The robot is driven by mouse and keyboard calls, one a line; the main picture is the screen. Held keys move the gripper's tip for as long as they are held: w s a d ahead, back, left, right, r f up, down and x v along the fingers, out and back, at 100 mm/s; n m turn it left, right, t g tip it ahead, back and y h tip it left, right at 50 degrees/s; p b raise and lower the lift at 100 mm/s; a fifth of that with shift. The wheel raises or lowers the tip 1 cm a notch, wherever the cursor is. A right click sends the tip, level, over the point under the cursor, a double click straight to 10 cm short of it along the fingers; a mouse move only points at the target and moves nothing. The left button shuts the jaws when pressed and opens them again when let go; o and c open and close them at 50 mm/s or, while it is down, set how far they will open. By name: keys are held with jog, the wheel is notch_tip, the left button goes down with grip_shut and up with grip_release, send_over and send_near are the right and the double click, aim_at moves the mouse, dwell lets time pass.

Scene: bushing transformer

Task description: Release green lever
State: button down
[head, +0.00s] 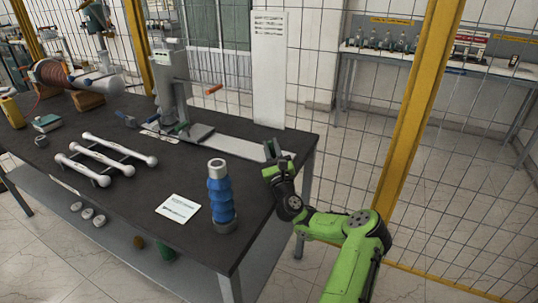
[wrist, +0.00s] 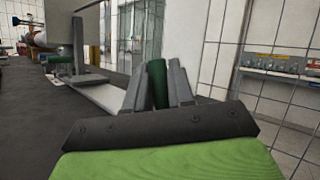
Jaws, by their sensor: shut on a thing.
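The green lever (wrist: 161,86) shows in the wrist view as a dark green upright bar between the two grey fingers of my gripper (wrist: 160,88). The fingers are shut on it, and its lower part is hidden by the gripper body. In the head view my gripper (head: 272,151) is at the right end of the workbench, by the end of a long pale plate (head: 243,149). The lever is too small there to make out clearly.
A yellow post (head: 418,110) and wire fence stand right of my arm.

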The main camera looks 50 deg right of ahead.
aim_at(273, 151)
jog(key=shift+s+m+h, duration=0.15)
jog(key=shift+m+h, duration=0.15)
jog(key=shift+m, duration=0.1)
jog(key=c, duration=1.1)
grip_release()
jog(key=shift+o, duration=0.2)
jog(key=v, duration=0.3)
jog(key=s+a, duration=0.6)
jog(key=s, duration=0.4)
jog(key=shift+a+p, duration=0.3)
jog(key=shift+p, duration=0.15)
